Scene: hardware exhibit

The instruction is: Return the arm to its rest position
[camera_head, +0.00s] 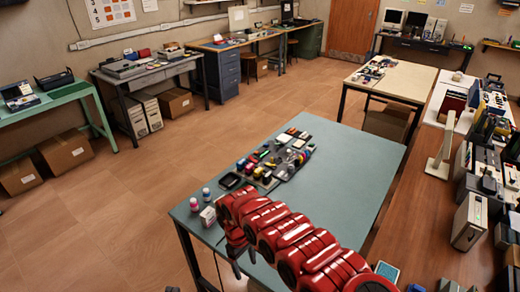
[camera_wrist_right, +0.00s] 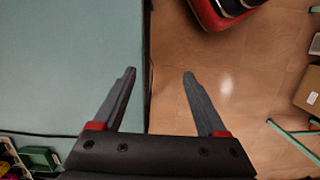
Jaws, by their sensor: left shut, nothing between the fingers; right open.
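My right arm, red and segmented, reaches from the lower right across the near corner of the teal table (camera_head: 345,165). My right gripper (camera_head: 243,264) points down at the table's front edge, below the arm's bent end. In the right wrist view the right gripper (camera_wrist_right: 159,73) is open with nothing between its two grey fingers. The table's edge runs between the fingers, with tabletop (camera_wrist_right: 60,70) on the left and floor on the right. Only a small dark tip of my left gripper (camera_head: 173,289) shows at the bottom edge; it is shut and empty.
Two small bottles (camera_head: 206,193) and a small white box (camera_head: 208,216) stand close to the right arm. A dark mat with several small items (camera_head: 270,160) lies behind it. A cluttered bench (camera_head: 430,235) is on the right. Brown tiled floor (camera_head: 110,215) is open on the left.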

